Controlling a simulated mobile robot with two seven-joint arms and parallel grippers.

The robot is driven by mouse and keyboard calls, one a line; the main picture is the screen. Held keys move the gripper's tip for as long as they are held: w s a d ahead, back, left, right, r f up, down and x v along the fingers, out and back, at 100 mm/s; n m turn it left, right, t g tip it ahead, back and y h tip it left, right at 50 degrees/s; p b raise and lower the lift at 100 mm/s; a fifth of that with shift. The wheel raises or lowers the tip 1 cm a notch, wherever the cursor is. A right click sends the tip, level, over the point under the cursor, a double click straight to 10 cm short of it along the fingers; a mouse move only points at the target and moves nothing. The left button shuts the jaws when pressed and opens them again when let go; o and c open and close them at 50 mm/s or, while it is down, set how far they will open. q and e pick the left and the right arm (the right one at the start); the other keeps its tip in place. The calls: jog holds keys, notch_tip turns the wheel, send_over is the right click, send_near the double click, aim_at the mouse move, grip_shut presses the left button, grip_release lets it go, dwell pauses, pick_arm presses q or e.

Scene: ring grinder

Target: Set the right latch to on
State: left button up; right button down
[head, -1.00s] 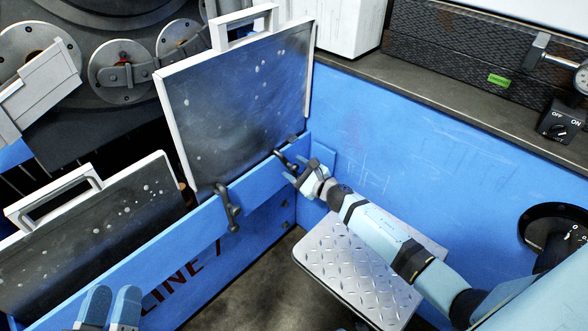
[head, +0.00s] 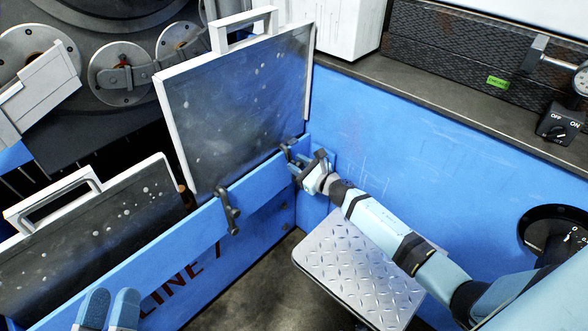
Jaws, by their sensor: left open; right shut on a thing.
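The right latch (head: 288,151) is a small dark handle on the top edge of the blue wall, by the lower right corner of the raised framed panel (head: 240,100). My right gripper (head: 302,172) is at this latch and shut on it; its fingers hide part of the handle. A second dark latch (head: 230,211) sits further left on the same wall, hanging over its face. My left gripper (head: 108,308) is at the bottom left, open and empty, in front of the blue wall and away from both latches.
A lower framed panel (head: 100,235) with a handle stands at the left. A diamond-plate step (head: 355,270) lies below my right arm. An off/on knob box (head: 560,124) sits on the ledge at right. Dark floor is clear between wall and step.

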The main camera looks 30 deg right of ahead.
pick_arm(q)
jog(key=shift+f, duration=0.25)
pick_arm(e)
jog(key=shift+w+d+r+m, duration=0.15)
jog(key=shift+w+d+m, duration=0.15)
jog(key=shift+d+m, duration=0.55)
jog(key=shift+w+d+r+m, duration=0.1)
jog(key=shift+w+d+m, duration=0.15)
jog(key=shift+d+m, duration=0.6)
jog(key=c, duration=0.9)
grip_release()
pick_arm(q)
jog(key=shift+r, duration=0.1)
pick_arm(e)
jog(key=shift+s, duration=0.1)
jog(key=shift+s+d, duration=0.1)
jog(key=shift+s, duration=0.25)
pick_arm(q)
jog(key=shift+a+f+y+p, duration=0.25)
jog(key=shift+y+p, duration=0.15)
jog(key=shift+p, duration=0.5)
pick_arm(e)
jog(key=shift+v, duration=6.4)
